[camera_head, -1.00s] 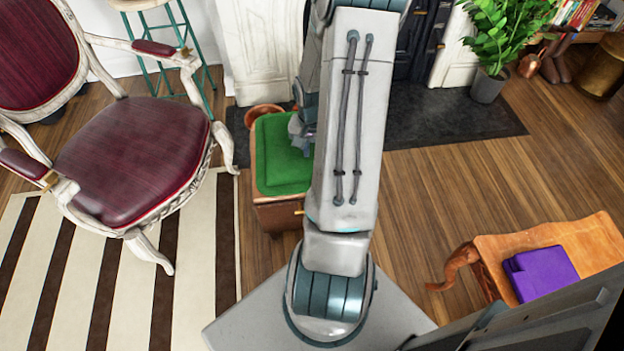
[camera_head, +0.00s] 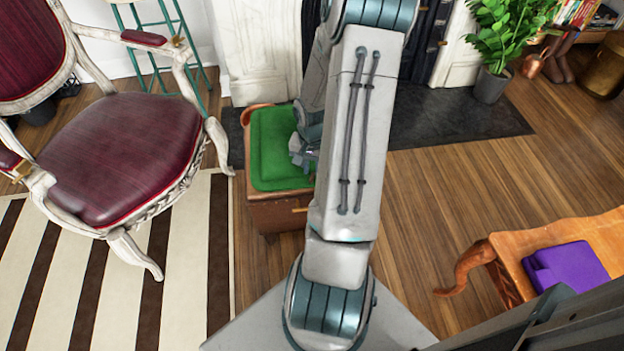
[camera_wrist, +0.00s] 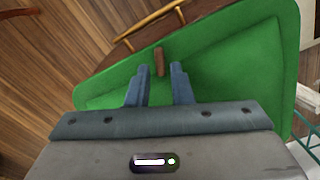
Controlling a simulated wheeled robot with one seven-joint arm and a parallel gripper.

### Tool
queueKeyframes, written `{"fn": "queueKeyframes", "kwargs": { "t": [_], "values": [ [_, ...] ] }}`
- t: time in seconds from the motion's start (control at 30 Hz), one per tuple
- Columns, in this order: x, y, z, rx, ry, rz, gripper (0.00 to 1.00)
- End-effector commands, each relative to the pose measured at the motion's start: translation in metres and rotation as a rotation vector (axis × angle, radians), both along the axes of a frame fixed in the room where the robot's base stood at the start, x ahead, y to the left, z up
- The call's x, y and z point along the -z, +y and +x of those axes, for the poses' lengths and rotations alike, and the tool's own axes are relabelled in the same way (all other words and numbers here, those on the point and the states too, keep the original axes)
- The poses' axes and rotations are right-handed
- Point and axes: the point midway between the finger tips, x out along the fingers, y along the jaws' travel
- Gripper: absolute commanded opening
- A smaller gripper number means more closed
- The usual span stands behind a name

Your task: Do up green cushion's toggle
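The green cushion (camera_head: 270,140) lies on top of a brown wooden box (camera_head: 277,214), left of my arm in the head view. It fills much of the wrist view (camera_wrist: 225,65). A small brown toggle (camera_wrist: 159,62) stands out near the cushion's edge. I cannot tell if the fingers touch the cushion. In the head view my gripper (camera_head: 302,150) is over the cushion's right side, partly hidden by my arm. No loop is clearly visible.
A burgundy armchair (camera_head: 120,150) stands at left on a striped rug (camera_head: 75,260). A wooden bench (camera_head: 520,240) with a purple cushion (camera_head: 565,268) is at right. A potted plant (camera_head: 490,85) stands by the fireplace. Bare floor (camera_head: 430,200) lies between my arm and the bench.

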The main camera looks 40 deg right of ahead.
Motion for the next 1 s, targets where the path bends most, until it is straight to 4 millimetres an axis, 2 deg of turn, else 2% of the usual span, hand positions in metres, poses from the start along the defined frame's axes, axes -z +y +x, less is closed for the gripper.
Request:
{"fn": "queueKeyframes", "kwargs": {
  "t": [0.03, 0.2, 0.67, 0.73, 0.77, 1.0],
  "values": [
    [0.011, 0.000, 0.000, -0.001, 0.000, 0.000, 0.20],
    [0.024, 0.000, 0.000, -0.001, -0.001, 0.001, 0.20],
    [0.028, 0.000, 0.000, 0.000, -0.001, -0.001, 0.20],
    [0.028, 0.000, 0.000, 0.000, -0.001, -0.001, 0.03],
    [0.028, 0.000, 0.000, 0.000, -0.001, -0.001, 0.00],
    [0.027, 0.000, 0.000, -0.022, 0.000, 0.000, 0.00]
  ]
}}
